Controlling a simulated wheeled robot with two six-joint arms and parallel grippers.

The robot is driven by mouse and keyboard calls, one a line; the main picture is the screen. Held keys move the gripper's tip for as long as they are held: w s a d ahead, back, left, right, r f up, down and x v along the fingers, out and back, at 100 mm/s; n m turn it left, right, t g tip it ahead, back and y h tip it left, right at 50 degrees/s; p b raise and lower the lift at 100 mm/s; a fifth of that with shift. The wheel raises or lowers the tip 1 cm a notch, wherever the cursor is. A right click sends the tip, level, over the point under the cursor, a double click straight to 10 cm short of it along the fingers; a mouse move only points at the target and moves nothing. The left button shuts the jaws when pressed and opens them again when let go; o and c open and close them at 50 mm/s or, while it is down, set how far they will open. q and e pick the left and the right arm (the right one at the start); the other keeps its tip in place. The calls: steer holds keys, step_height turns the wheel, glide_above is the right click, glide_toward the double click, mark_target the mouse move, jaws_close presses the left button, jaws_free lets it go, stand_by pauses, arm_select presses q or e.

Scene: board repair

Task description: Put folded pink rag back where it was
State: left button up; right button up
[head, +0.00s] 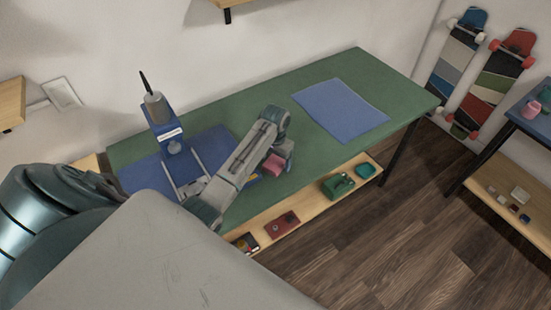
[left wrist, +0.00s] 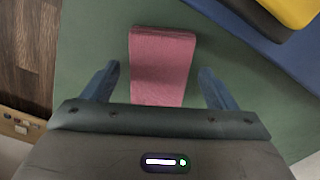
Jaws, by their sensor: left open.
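The folded pink rag (left wrist: 162,65) lies on the green bench top (left wrist: 85,30) in the left wrist view, between the two blue fingers of my left gripper (left wrist: 160,88). The fingers are apart, with a gap on each side of the rag. In the head view the rag (head: 273,165) shows partly behind my left gripper (head: 276,172), whose arm reaches over the bench. I cannot tell how high the fingers are above the bench. My right gripper is in neither view.
A blue mat (head: 340,110) lies bare on the bench's right part. A blue stand (head: 172,140) is at the left. A wooden shelf (head: 310,207) below the front edge holds a red box (head: 282,224) and green items. Skateboards (head: 495,80) lean at the right wall.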

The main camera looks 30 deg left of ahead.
mark_target(276, 161)
arm_select(q)
step_height(276, 161, up, 12)
steer(key=shift+r, duration=0.15)
stand_by(0.3)
